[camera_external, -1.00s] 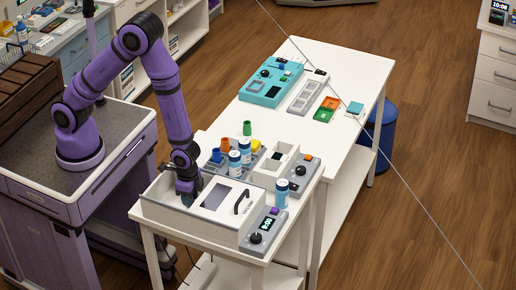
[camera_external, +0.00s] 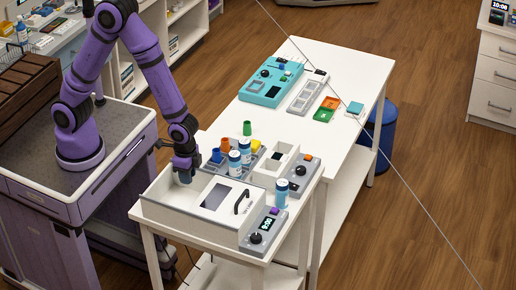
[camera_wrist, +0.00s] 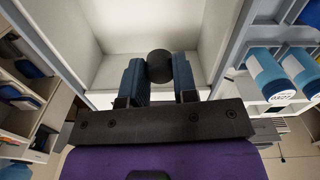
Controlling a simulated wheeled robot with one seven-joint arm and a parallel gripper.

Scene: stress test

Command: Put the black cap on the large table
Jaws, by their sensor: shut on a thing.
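My gripper (camera_external: 185,177) is over the open left part of the white box (camera_external: 160,211) on the near small table. In the wrist view its two blue fingers (camera_wrist: 159,78) are shut on the black cap (camera_wrist: 159,63), a dark round piece between the fingertips. The pale inside of the box shows behind it. The cap cannot be made out in the external view. The large table (camera_external: 345,62) is the long white one behind the small table, and its top is partly bare.
Blue-and-white bottles (camera_external: 234,163) and a rack with coloured cups stand just right of my gripper. On the large table are a teal device (camera_external: 271,82), a grey tray (camera_external: 307,95), and orange and green pieces (camera_external: 324,114). Its front middle and far end are clear.

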